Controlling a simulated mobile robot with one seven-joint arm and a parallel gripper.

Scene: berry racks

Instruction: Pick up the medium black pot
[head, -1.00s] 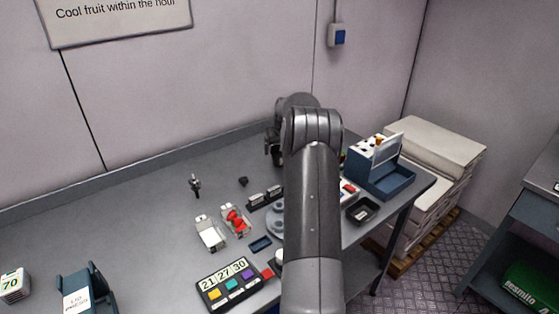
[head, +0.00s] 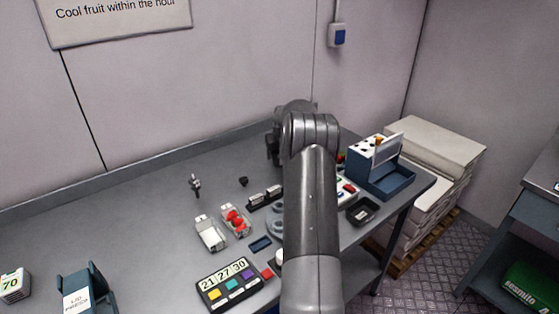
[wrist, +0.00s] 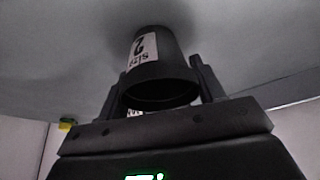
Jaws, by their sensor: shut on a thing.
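A black pot (wrist: 158,66) with a white label reading "SIZE 2" fills the middle of the wrist view. Its round rim is toward my palm and its body points away from it. My gripper (wrist: 157,80) is shut on this pot, with one finger on each side. In the head view my gripper (head: 271,149) shows only in part, at the left of my wrist near the back of the bench. The held pot cannot be made out there.
The grey bench (head: 150,215) has free room at left. A small dark item (head: 243,181), two punnets (head: 236,219), a number board (head: 229,283) and a shallow black tray (head: 362,211) sit on it. A blue box unit (head: 382,178) stands at right. My arm hides the middle.

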